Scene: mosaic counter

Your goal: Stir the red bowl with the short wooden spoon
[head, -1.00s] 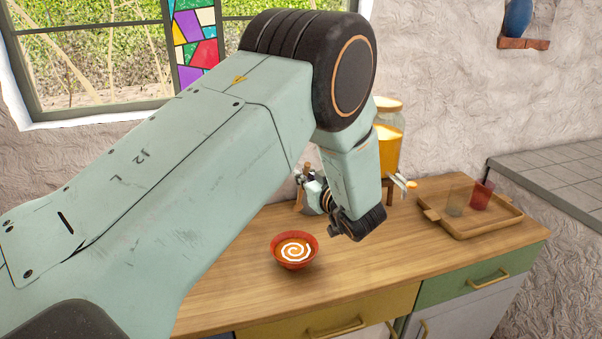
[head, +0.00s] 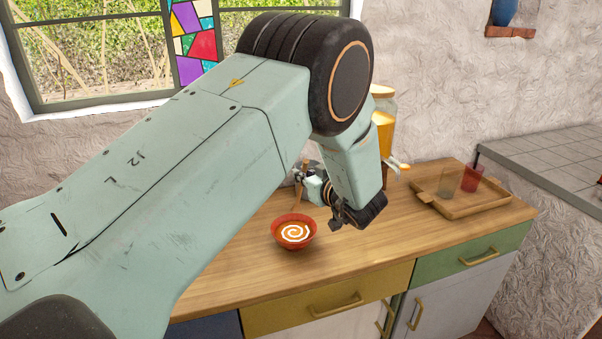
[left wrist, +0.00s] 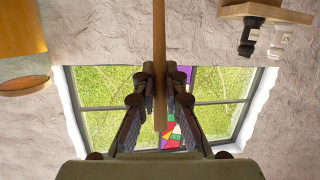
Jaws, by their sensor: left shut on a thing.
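The red bowl (head: 277,234), with a white spiral on its orange contents, stands on the wooden counter near its front edge. My left gripper (head: 300,178) is beyond the bowl and higher in the head view, partly hidden by my own wrist. It is shut on the wooden spoon (head: 298,199), which hangs roughly upright. In the left wrist view the spoon's handle (left wrist: 159,60) runs between the two fingers (left wrist: 160,95). The spoon's lower end is too small to make out, and I cannot tell its height above the counter. My right gripper is out of view.
A glass dispenser (head: 385,125) with orange liquid stands behind my wrist. A wooden tray (head: 440,208) with a clear glass (head: 447,182) and a red glass (head: 472,178) is at the right. The counter (head: 235,270) is clear around the bowl.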

